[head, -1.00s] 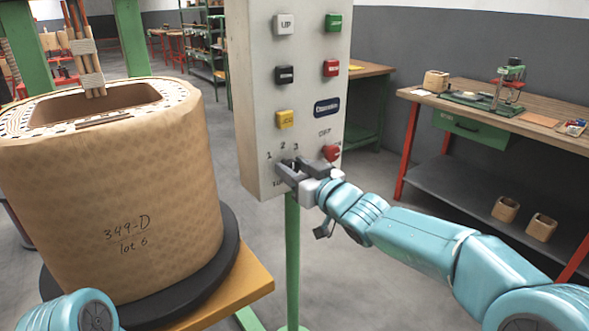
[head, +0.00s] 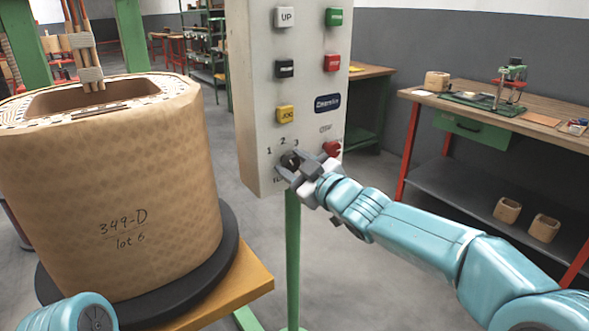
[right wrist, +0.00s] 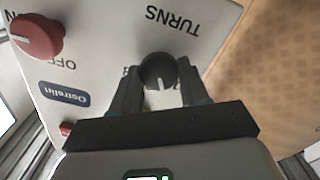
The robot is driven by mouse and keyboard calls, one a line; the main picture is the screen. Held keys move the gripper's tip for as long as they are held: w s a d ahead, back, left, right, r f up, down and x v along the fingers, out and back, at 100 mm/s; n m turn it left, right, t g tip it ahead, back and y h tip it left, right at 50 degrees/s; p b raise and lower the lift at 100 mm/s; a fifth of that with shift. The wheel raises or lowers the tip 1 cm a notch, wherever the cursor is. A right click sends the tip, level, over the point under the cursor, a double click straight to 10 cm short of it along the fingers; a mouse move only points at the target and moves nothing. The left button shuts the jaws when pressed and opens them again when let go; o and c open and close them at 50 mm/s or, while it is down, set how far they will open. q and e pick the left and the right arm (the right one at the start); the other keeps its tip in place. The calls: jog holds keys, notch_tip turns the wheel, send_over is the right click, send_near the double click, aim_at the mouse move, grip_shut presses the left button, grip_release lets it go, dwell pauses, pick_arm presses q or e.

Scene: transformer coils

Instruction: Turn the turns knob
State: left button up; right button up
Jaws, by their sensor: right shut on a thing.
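The turns knob (head: 289,160) is a small dark round knob low on the pale control panel (head: 257,95), with the numbers 1, 2 and 3 around it. In the right wrist view the black knob (right wrist: 158,71) has a light pointer mark and sits under the word TURNS. My right gripper (head: 294,169) is at the panel with a finger on each side of the knob, shut on it. The fingers also show in the right wrist view (right wrist: 157,90). My left gripper is out of view; only a piece of my left arm shows at the bottom left.
A red knob (head: 332,149) is just right of my right gripper. Buttons, including a yellow JOG button (head: 286,114), are above. A large paper-wrapped coil (head: 110,190) stands left of the panel. A workbench (head: 520,115) is at the right.

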jog(key=shift+f+n+b, duration=0.1)
jog(key=shift+n+b, duration=0.4)
jog(key=shift+n, duration=1)
jog(key=o, duration=1)
jog(key=shift+o, duration=0.2)
jog(key=v, duration=1.6)
jog(key=shift+s+d, duration=0.1)
jog(key=shift+s, duration=0.05)
